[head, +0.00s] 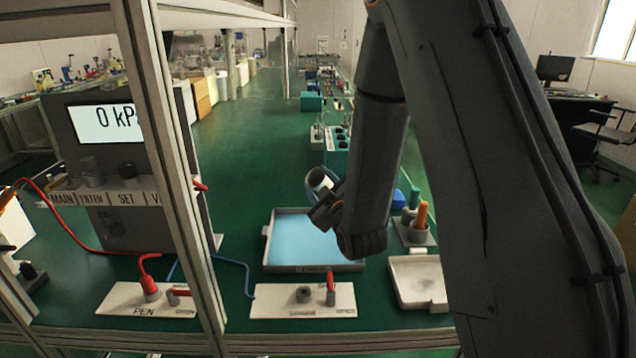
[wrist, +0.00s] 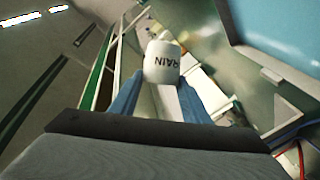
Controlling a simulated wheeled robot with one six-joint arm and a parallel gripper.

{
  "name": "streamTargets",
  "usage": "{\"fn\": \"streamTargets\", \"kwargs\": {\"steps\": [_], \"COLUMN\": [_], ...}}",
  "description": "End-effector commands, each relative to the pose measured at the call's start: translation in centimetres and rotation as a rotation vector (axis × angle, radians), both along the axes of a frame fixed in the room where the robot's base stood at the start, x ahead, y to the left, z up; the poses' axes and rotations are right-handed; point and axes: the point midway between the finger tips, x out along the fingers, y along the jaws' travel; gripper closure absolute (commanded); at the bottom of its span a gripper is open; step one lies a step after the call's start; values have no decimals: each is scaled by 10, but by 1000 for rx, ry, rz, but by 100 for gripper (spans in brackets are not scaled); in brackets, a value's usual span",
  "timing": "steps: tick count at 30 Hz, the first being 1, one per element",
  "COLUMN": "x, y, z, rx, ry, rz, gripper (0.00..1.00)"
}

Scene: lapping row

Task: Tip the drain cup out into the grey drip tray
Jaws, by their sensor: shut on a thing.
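My gripper (head: 326,205) is shut on the drain cup (head: 319,180), above the far right part of a tray with a light blue inside. In the wrist view the white drain cup (wrist: 162,62) sits between my blue fingers and shows the letters "RAIN". The cup looks tilted in the head view; its contents cannot be seen. The blue-bottomed tray (head: 268,268) has a pale grey rim, and part of it shows in the wrist view (wrist: 262,50). A smaller pale grey tray (head: 420,283) lies to its right. I cannot tell which is the drip tray.
Two white plates, (head: 150,300) and (head: 275,301), with red-handled fittings lie in front. A gauge panel (head: 105,125) reading 0 kPa and frame posts (head: 172,150) stand at left, with red and blue hoses nearby.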

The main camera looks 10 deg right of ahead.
Motion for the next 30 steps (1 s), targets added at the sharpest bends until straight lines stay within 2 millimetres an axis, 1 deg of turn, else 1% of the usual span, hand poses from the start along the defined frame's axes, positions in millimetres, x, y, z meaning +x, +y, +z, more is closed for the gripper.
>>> {"fn": "streamTargets", "kwargs": {"steps": [3,8,14,30], "x": [-5,-6,-4,8], "y": [3,1,-5,-23], "z": [5,8,18,40], "rx": [60,103,182,483], "ry": [39,70,122,321], "rz": [9,10,6,6], "gripper": [79,79,79,79]}}
